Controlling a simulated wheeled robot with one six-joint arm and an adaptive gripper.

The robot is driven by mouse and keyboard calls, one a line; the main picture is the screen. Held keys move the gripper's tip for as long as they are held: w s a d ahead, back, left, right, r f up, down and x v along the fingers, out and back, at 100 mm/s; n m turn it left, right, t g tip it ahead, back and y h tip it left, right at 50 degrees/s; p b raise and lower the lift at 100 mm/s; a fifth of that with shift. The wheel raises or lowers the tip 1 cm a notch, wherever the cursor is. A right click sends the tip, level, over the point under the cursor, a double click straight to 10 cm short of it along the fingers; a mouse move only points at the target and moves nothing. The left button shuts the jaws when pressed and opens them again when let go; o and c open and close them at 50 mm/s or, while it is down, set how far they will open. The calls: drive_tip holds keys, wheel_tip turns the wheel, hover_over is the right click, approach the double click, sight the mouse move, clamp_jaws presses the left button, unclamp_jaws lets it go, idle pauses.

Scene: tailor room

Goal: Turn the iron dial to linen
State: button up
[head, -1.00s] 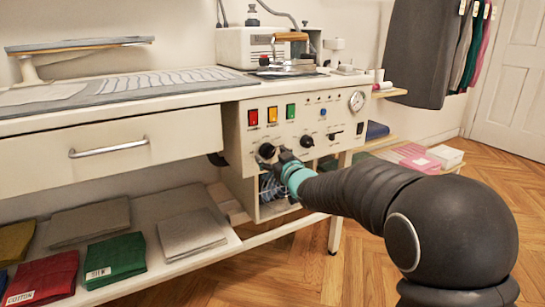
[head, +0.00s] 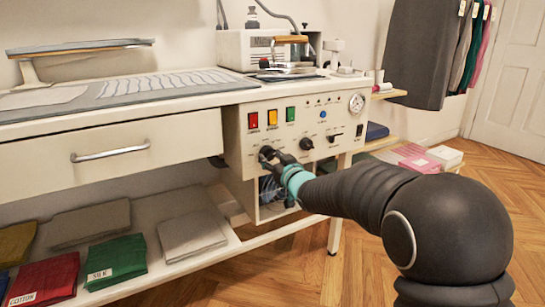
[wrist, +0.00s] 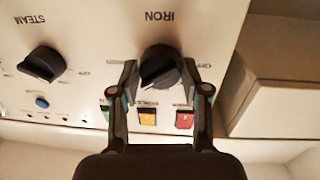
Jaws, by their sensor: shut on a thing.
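The iron dial (wrist: 160,68) is a black ridged knob on the cream control panel (wrist: 97,45). The word IRON beside it appears upside down in the wrist view. My gripper (wrist: 160,76) has one finger on each side of this dial and is shut on it. In the head view my gripper (head: 268,158) is at the panel's left knob, over the lower front. The small marks round the dial are partly hidden by the fingers, and I cannot read its setting.
A second black dial, marked STEAM (wrist: 42,65), sits beside it. Red (head: 253,121), yellow (head: 272,117) and green (head: 290,114) switches line the panel above. A drawer (head: 110,146) is to the left. Folded cloths (head: 115,260) lie on the shelf below.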

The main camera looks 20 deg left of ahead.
drive_tip(key=m+p, duration=0.3)
drive_tip(key=m, duration=0.1)
drive_tip(key=shift+r, duration=0.2)
drive_tip(key=shift+m+g+p, duration=0.3)
drive_tip(key=shift+m+p, duration=0.75)
drive_tip(key=shift+m, duration=0.45)
drive_tip(key=shift+f, duration=0.1)
drive_tip(key=o, duration=1.1)
drive_tip(key=shift+s+a, duration=0.1)
drive_tip(key=shift+o, duration=0.2)
drive_tip(key=v, duration=1.2)
